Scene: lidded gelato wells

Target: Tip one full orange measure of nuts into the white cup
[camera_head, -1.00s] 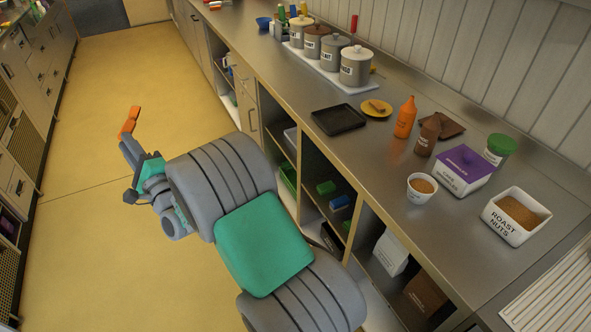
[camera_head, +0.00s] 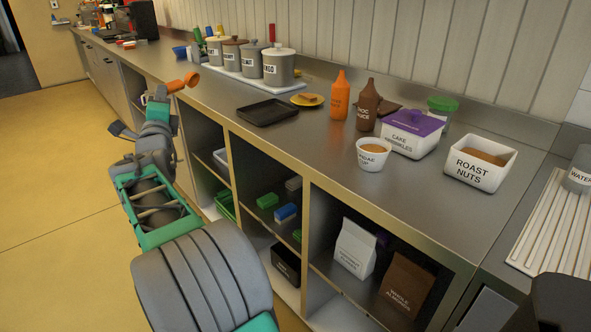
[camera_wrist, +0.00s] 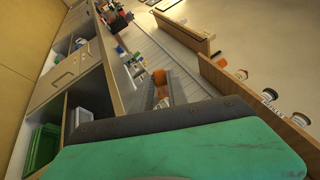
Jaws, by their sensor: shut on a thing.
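My gripper (camera_head: 160,93) is shut on the orange measure (camera_head: 183,83), holding it out over the counter's front edge at the left. In the wrist view the orange measure (camera_wrist: 160,77) shows beyond my own arm parts; its contents cannot be made out. The white cup (camera_head: 372,155) stands on the counter near the front edge, well to the right of my gripper, with brown stuff inside near its rim. The white tub labelled ROAST NUTS (camera_head: 479,163) stands right of the cup and holds brown nuts.
A white tub with a purple lid (camera_head: 412,130), a brown bottle (camera_head: 367,105) and an orange bottle (camera_head: 338,95) stand behind the cup. A black tray (camera_head: 267,111), a yellow plate (camera_head: 307,99) and several lidded canisters (camera_head: 278,65) lie further left.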

